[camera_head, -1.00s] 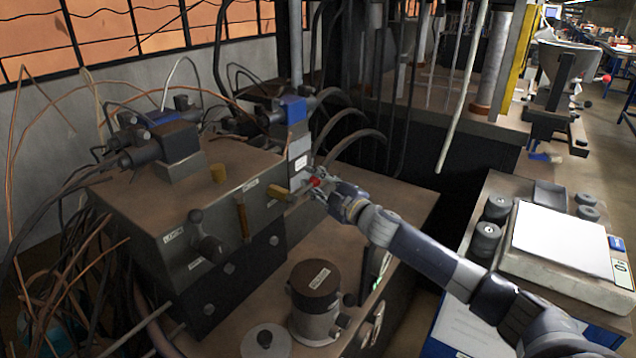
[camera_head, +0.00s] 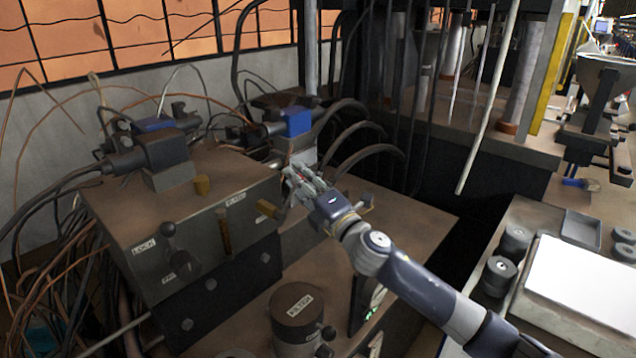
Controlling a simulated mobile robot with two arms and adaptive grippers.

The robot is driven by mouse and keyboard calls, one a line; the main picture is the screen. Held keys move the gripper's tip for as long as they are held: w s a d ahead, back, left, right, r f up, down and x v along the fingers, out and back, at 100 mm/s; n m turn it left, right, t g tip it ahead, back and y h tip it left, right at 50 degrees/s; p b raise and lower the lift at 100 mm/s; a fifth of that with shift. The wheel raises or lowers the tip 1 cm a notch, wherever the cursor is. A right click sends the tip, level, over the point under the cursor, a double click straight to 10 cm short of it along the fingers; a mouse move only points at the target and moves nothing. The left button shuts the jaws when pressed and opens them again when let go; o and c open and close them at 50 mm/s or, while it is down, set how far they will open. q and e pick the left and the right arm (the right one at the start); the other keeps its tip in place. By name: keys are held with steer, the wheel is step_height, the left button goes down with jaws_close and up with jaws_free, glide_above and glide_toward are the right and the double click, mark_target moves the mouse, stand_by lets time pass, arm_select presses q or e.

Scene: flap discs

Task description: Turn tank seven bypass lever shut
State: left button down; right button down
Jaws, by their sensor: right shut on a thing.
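My right gripper (camera_head: 296,182) reaches in from the right to the back right corner of the brown-topped valve block (camera_head: 195,190). It is shut on a small red-knobbed lever (camera_head: 301,178), which is mostly hidden between the fingers. The grip is just below a grey valve body with a blue cap (camera_head: 297,121). No label reading tank seven or bypass can be made out. My left gripper is not in view.
A black lever (camera_head: 170,232) by a LOCK label and a brass lever (camera_head: 223,230) are on the block's front. A round FILTER canister (camera_head: 297,315) stands in front. Hoses (camera_head: 365,150) arch behind the gripper. A scale (camera_head: 580,280) is at right.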

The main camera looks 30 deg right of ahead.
mark_target(281, 214)
steer(key=n, duration=0.1)
steer(key=a+n+y, duration=0.1)
steer(key=shift+s+a+r+n, duration=0.3)
steer(key=shift+r, duration=0.1)
steer(key=shift+s+a+r+n+y, duration=0.15)
steer(key=shift+a+n+y, duration=0.15)
steer(key=shift+n, duration=0.3)
steer(key=shift+s+a+r+n+y, duration=0.1)
steer(key=shift+s+a+n+y, duration=0.15)
steer(key=shift+n, duration=0.35)
steer(key=a+n, duration=0.1)
steer(key=a+n+y, duration=0.1)
steer(key=n, duration=0.1)
steer(key=shift+s+a+r+n+b, duration=0.1)
steer(key=shift+s+r+n+b, duration=0.05)
steer(key=shift+s+n+b, duration=0.2)
steer(key=shift+s+a+n+g+y, duration=0.15)
steer(key=shift+a+n+g+y, duration=0.25)
steer(key=shift+n, duration=0.45)
steer(key=shift+a, duration=0.15)
steer(key=c, duration=1.4)
jaws_free()
steer(key=shift+o, duration=0.9)
steer(key=shift+s+r, duration=0.1)
steer(key=shift+r, duration=0.05)
steer(key=shift+d, duration=0.2)
